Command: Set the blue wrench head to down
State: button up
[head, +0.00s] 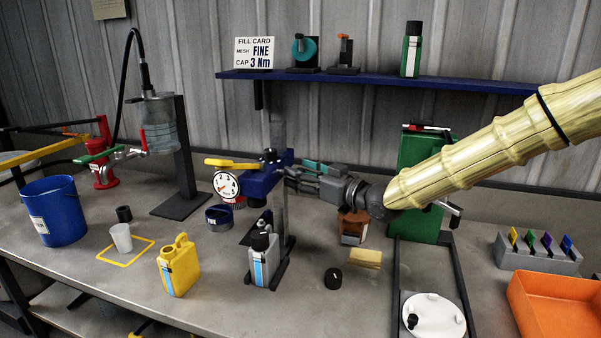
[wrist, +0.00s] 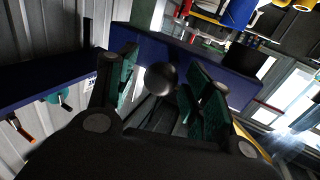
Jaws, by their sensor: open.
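The blue head (head: 262,181) sits on a grey upright post in the middle of the bench, with a round dial gauge (head: 227,185) and a yellow lever (head: 232,163) at its left. The lever lies about level. In the wrist view the blue body (wrist: 236,88) runs behind my fingers. A round black knob (wrist: 160,77) shows in the gap between the fingertips. My gripper (head: 297,173) is at the right side of the blue head, open, with green pads on both sides of the knob (wrist: 158,85). I cannot tell whether either pad touches it.
A green cabinet (head: 415,160) stands behind my arm. A blue shelf (head: 380,81) runs above. An orange bin (head: 555,305) is at the right.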

jog(key=shift+w+a, duration=0.2)
jog(key=shift+r, duration=0.1)
jog(key=shift+c, duration=0.2)
grip_shut()
notch_tip(320, 180, down, 9)
jog(key=b, duration=0.4)
jog(key=shift+o, duration=0.2)
grip_release()
